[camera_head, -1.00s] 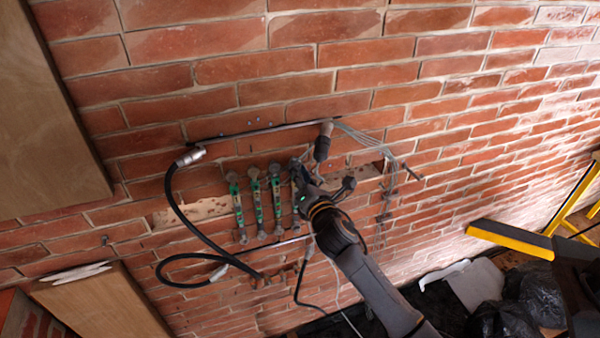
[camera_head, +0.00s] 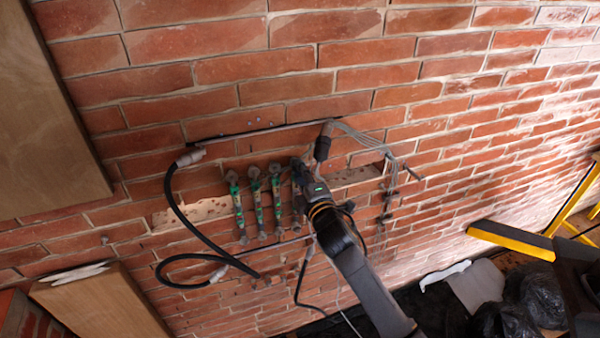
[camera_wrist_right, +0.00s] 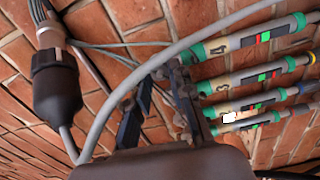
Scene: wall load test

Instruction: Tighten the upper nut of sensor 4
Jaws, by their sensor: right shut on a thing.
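Sensor 4 (camera_wrist_right: 235,46) is a tube with green collars and the mark "4", the top one in the right wrist view. In the head view it is the rightmost of the row (camera_head: 296,215), mostly behind my right gripper (camera_head: 300,170). My right gripper (camera_wrist_right: 160,80) is at the sensor's upper end in the head view, its two dark fingers on either side of the upper nut. It is shut on that nut, which is largely hidden between the fingertips. My left gripper is not in view.
Sensors 1 (camera_head: 238,207), 2 (camera_head: 258,205) and 3 (camera_head: 276,203) stand close beside sensor 4. A grey cable (camera_wrist_right: 190,42) crosses in front of the fingers in the wrist view. A black connector (camera_wrist_right: 57,92) hangs near the gripper. A black hose (camera_head: 180,210) loops at left.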

